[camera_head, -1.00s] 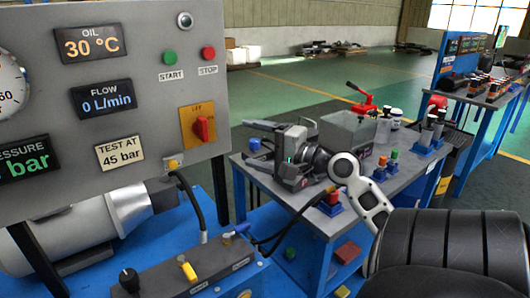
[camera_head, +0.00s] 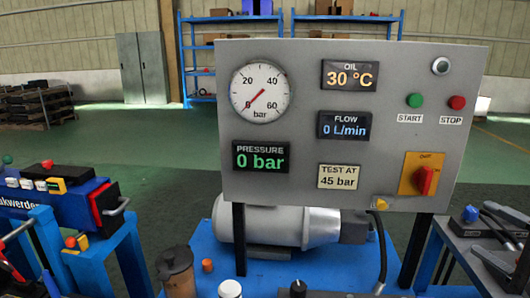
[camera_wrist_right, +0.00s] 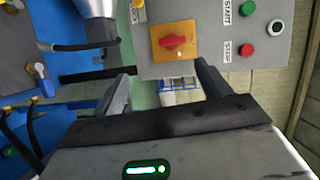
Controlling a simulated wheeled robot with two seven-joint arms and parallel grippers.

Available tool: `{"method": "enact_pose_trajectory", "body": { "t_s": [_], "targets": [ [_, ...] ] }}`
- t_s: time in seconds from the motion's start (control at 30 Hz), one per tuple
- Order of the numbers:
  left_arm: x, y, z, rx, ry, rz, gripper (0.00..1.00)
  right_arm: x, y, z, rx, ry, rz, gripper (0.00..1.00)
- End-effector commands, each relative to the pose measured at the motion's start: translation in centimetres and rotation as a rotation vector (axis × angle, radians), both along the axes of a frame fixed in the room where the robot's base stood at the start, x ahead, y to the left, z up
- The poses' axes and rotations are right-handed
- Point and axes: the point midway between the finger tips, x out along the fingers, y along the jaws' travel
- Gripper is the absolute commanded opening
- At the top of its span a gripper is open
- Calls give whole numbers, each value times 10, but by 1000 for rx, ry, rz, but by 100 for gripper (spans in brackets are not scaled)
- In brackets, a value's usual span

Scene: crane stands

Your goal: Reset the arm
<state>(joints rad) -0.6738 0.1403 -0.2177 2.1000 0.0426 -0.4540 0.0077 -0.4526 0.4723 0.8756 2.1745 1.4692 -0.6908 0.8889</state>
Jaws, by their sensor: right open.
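My right gripper (camera_head: 484,235) shows at the right edge of the head view, partly cut off, to the right of the test panel (camera_head: 270,190). Its jaws are open with nothing between them. In the right wrist view its two fingers (camera_wrist_right: 163,72) stand apart, and the panel with the red rotary switch (camera_wrist_right: 173,42) appears beyond them, turned sideways. My left gripper is not in view.
The panel carries a pressure gauge (camera_head: 261,91), a green start button (camera_head: 415,100), a red stop button (camera_head: 457,102) and a red switch (camera_head: 424,180). Below it is a grey motor (camera_head: 265,222). A blue workbench unit (camera_head: 60,205) is at left.

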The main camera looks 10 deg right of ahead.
Motion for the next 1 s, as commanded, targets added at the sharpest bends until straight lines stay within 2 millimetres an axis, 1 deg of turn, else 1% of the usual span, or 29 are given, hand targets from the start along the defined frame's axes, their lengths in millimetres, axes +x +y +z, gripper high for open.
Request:
{"method": "enact_pose_trajectory", "body": {
  "t_s": [0.03, 0.07, 0.13, 0.17, 0.2, 0.27, 0.3, 0.37, 0.4, 0.47, 0.5, 0.57, 0.6, 0.7, 0.73, 0.8, 0.83, 0.9, 1.0],
  "targets": [
    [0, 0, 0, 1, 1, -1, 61, 3, 6, -20, -37, 37, 0, 76],
    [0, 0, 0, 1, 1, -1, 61, 5, 11, -34, -71, 64, 1, 76],
    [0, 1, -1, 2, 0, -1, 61, 8, 27, -73, -180, 136, 13, 76],
    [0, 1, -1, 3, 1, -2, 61, 9, 36, -92, -234, 168, 24, 76],
    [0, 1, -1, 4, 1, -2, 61, 9, 49, -116, -314, 211, 44, 76],
    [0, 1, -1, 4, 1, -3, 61, 6, 72, -152, -437, 267, 85, 76],
    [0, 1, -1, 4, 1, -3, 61, 3, 89, -174, -521, 299, 119, 76],
    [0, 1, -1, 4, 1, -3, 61, -4, 116, -204, -650, 335, 181, 76],
    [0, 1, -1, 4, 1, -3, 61, -10, 136, -222, -738, 352, 228, 76],
    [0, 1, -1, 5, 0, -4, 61, -20, 168, -246, -871, 362, 304, 76],
    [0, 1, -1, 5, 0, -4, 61, -28, 190, -259, -955, 360, 356, 76],
    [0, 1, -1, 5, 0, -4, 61, -39, 221, -274, -1074, 343, 432, 76],
    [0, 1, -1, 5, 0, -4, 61, -46, 241, -282, -1147, 326, 476, 76],
    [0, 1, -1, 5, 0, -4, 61, -61, 281, -292, -1291, 275, 566, 76],
    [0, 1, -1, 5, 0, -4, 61, -64, 290, -293, -1325, 259, 586, 76],
    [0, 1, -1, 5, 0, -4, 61, -70, 306, -295, -1384, 229, 619, 76],
    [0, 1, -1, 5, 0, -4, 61, -72, 311, -296, -1402, 220, 628, 76],
    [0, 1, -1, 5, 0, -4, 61, -74, 317, -296, -1427, 205, 642, 76],
    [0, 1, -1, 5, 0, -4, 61, -75, 318, -296, -1429, 204, 644, 76]
  ]
}}
